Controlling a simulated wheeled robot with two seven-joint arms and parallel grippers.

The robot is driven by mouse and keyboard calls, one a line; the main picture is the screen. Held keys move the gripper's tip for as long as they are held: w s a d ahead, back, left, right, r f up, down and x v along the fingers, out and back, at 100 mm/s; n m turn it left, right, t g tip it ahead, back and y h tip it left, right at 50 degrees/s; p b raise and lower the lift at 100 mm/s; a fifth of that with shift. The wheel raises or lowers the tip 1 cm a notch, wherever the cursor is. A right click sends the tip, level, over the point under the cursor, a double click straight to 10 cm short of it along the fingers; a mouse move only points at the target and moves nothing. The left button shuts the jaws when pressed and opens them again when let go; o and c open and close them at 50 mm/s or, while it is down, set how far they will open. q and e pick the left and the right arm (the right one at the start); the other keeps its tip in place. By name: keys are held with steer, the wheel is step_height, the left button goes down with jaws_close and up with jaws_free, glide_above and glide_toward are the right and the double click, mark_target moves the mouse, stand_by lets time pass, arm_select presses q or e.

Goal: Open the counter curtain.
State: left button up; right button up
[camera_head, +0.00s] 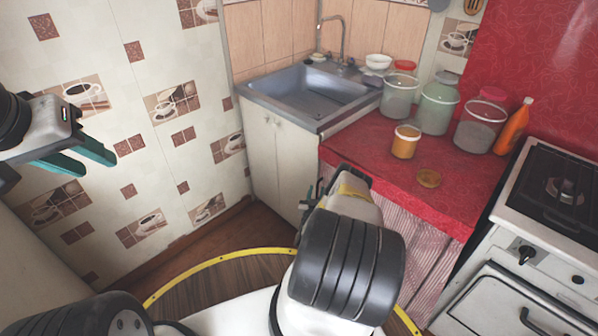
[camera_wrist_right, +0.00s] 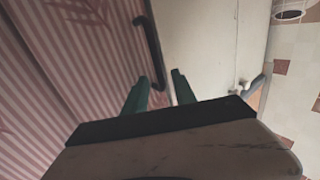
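The counter curtain (camera_head: 421,255) is pink and white striped and hangs below the red counter in the head view, partly hidden by my right arm. In the right wrist view the curtain (camera_wrist_right: 75,75) fills the left side. A dark curved handle (camera_wrist_right: 149,45) lies along its edge beside the pale cabinet. My right gripper (camera_wrist_right: 160,88) is open, its green fingers apart, with the handle's near end seen between the tips; contact cannot be told. My left gripper (camera_head: 78,160) is open and empty near the tiled wall.
A white stove (camera_head: 520,250) stands right of the curtain. The white sink cabinet (camera_head: 280,160) stands left.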

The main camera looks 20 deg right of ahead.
steer(key=shift+w+d, duration=0.25)
steer(key=shift+w, duration=0.15)
jaws_close()
stand_by(1.2)
